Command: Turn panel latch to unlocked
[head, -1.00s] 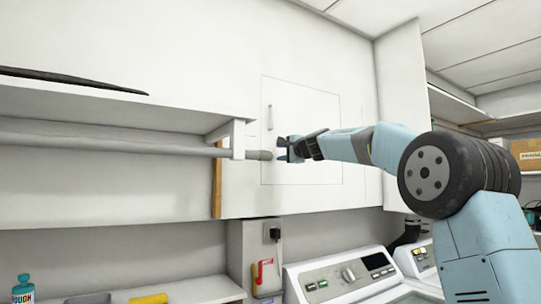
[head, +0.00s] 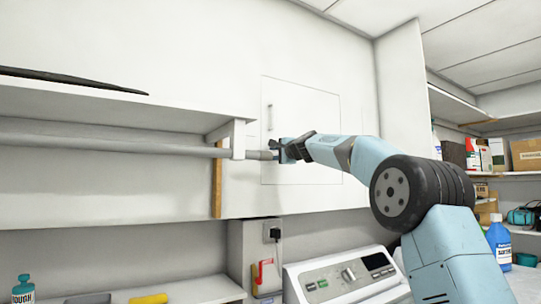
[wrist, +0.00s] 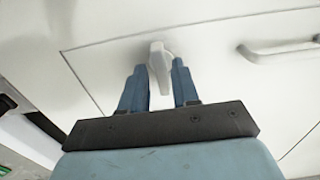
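The white panel (head: 318,110) is a square door outlined on the white wall cabinet, and it looks flush and closed. In the wrist view, the small white panel latch (wrist: 160,66) sticks out near the panel's edge. My gripper (wrist: 159,72) is open, with one blue finger on each side of the latch. The latch's lower end lies between the fingers; I cannot tell whether they touch it. In the head view, my gripper (head: 279,149) is at the panel's left edge and hides the latch.
A bar handle (head: 269,117) is on the panel above my gripper; it also shows in the wrist view (wrist: 280,48). A grey rod (head: 130,146) under the shelf (head: 110,108) ends close to my gripper on the left. A white washing machine (head: 345,278) stands below.

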